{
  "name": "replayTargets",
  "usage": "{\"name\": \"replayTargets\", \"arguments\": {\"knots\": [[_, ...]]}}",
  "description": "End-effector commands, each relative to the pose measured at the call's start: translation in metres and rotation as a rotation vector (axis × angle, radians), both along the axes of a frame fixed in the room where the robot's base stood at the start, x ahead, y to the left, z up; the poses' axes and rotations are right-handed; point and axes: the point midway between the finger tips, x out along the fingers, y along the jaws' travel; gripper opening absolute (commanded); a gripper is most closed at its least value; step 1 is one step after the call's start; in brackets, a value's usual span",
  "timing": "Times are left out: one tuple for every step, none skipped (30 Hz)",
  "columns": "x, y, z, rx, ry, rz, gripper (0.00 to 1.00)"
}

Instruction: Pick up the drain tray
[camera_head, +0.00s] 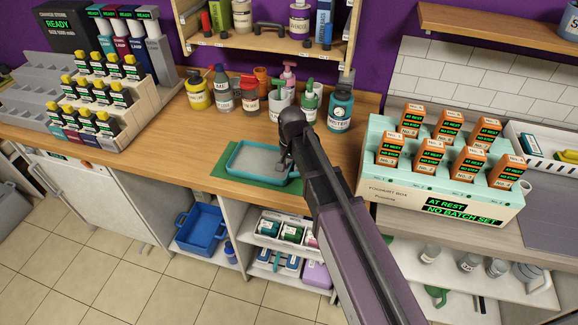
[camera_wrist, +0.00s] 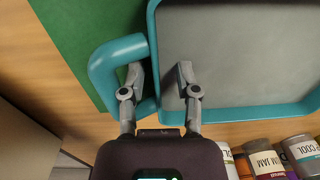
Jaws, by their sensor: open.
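The drain tray (camera_head: 255,180) is a shallow teal tray with a grey floor, lying flat on the wooden counter over a green mat (camera_head: 206,181). My gripper (camera_head: 284,164) is low over the right end of the tray. In the wrist view my gripper (camera_wrist: 158,76) is open and empty, one finger over the handle's opening and the other over the tray floor, with the tray wall between them. Whether the fingers touch the tray cannot be told.
Several bottles, including a teal one (camera_head: 340,109), stand behind the tray. A pale box of orange cartons (camera_head: 440,195) stands to the right. A stepped rack of dark bottles (camera_head: 104,100) is at the left. The counter left of the mat is clear. A blue bin (camera_head: 200,232) sits below.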

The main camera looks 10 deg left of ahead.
Motion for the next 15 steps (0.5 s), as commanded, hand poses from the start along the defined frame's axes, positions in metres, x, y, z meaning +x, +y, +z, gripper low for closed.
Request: {"name": "replayTargets", "arguments": {"knots": [[0.000, 0.000, 0.000, -0.001, 0.000, 0.000, 0.43], [0.000, 0.000, 0.001, -0.001, 0.000, 0.000, 0.43], [0.000, 0.000, 0.001, -0.001, 0.000, 0.000, 0.43], [0.000, 0.000, 0.002, -0.001, 0.000, 0.000, 0.43], [0.000, 0.000, 0.003, -0.001, 0.000, 0.000, 0.43], [0.000, 0.000, 0.004, -0.001, 0.000, 0.000, 0.43], [0.000, 0.000, 0.005, -0.001, 0.000, 0.000, 0.43], [0.000, 0.000, 0.007, -0.001, 0.000, 0.000, 0.43], [0.000, -0.001, 0.009, -0.001, 0.000, -0.001, 0.43], [0.000, -0.001, 0.010, -0.001, 0.000, -0.001, 0.43], [0.000, -0.001, 0.012, -0.001, 0.000, 0.000, 0.43], [0.000, -0.001, 0.015, -0.001, 0.000, -0.001, 0.43], [0.000, -0.001, 0.017, 0.000, 0.000, 0.000, 0.43], [0.000, -0.001, 0.019, 0.000, 0.000, -0.001, 0.43], [0.000, -0.001, 0.023, 0.000, 0.000, 0.000, 0.43]]}}
